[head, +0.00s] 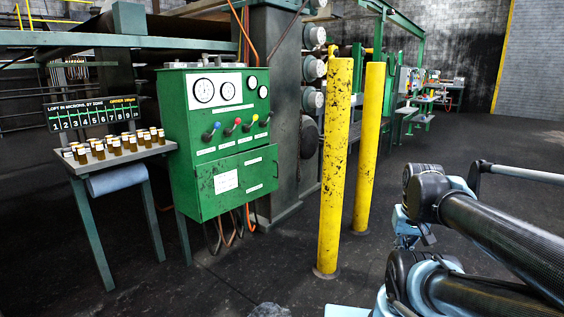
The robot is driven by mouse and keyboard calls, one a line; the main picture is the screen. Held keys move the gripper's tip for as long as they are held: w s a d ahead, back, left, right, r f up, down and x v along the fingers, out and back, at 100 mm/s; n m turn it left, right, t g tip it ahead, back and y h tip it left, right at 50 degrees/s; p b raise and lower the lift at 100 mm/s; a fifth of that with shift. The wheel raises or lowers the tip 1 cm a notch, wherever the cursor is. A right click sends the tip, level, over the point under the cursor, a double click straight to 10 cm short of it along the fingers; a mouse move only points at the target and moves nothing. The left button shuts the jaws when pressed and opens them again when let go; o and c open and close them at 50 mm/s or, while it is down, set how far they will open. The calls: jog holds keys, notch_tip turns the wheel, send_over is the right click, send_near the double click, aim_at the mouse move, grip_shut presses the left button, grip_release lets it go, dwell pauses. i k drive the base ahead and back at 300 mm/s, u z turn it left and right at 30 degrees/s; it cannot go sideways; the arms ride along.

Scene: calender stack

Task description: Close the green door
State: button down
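A green cabinet (217,100) stands left of centre, with dials and coloured-handled valves on its upper front. Its lower front is a green door (237,183) with white labels. My black and light-blue arm is folded at the lower right, well away from the door, with the yellow posts between. Small light-blue and dark parts show by its joints, but I cannot make out the gripper's fingers. Nothing of mine touches the door.
Two yellow posts (335,165) (370,147) stand right of the cabinet. A small side table (118,156) with several brown-and-white jars is to its left. Hoses (232,228) hang below the cabinet. The dark floor in front of the cabinet is mostly clear.

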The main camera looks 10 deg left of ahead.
aim_at(224, 184)
jog(key=k, duration=0.35)
jog(key=u, duration=0.5)
jog(key=i, duration=1.8)
jog(key=z, duration=0.65)
jog(key=i, duration=0.55)
jog(key=u, duration=0.05)
